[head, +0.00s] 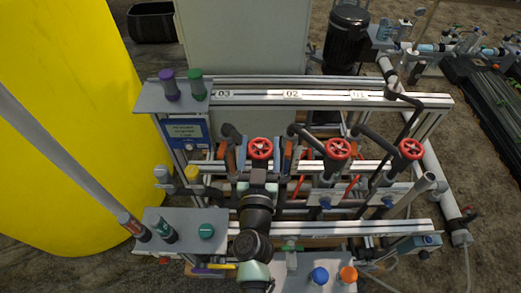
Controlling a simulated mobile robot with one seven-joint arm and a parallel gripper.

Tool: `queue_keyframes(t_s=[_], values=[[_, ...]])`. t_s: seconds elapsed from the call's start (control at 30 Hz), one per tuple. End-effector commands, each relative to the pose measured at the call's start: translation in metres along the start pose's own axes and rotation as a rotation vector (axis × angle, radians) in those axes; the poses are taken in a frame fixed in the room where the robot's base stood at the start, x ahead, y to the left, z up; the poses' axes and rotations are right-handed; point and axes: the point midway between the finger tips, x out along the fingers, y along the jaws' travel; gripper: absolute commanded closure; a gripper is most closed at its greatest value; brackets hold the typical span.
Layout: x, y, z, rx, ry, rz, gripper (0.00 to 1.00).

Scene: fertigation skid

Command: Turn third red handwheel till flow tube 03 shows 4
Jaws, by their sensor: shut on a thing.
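Three red handwheels stand in a row on the skid. The left one (260,149), under the rail label 03 (223,94), is the third. The middle one (338,149) is by label 02 (291,94), and the right one (411,149) is by label 01 (357,95). My arm reaches up from the bottom edge, and my gripper (258,174) is at the near side of the third handwheel, shut on it; its fingertips are mostly hidden by the hand. Flow tube 03 and its reading cannot be made out.
A large yellow tank (65,120) fills the left. Purple (169,85) and green (195,84) capped items stand on the upper left shelf. Blue (320,276) and orange (348,275) knobs sit at the front. Dark pipes rise close beside the handwheels.

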Motion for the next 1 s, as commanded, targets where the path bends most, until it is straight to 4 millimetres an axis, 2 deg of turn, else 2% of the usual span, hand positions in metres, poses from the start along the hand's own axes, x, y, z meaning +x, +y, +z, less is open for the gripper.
queue_keyframes(t_s=[0.33, 1.0], values=[[0.0024, 0.0000, 0.0069, 0.001, 0.011, -0.194, 0.80], [0.0013, 0.0001, 0.0034, -0.003, 0.006, -0.590, 0.80]])
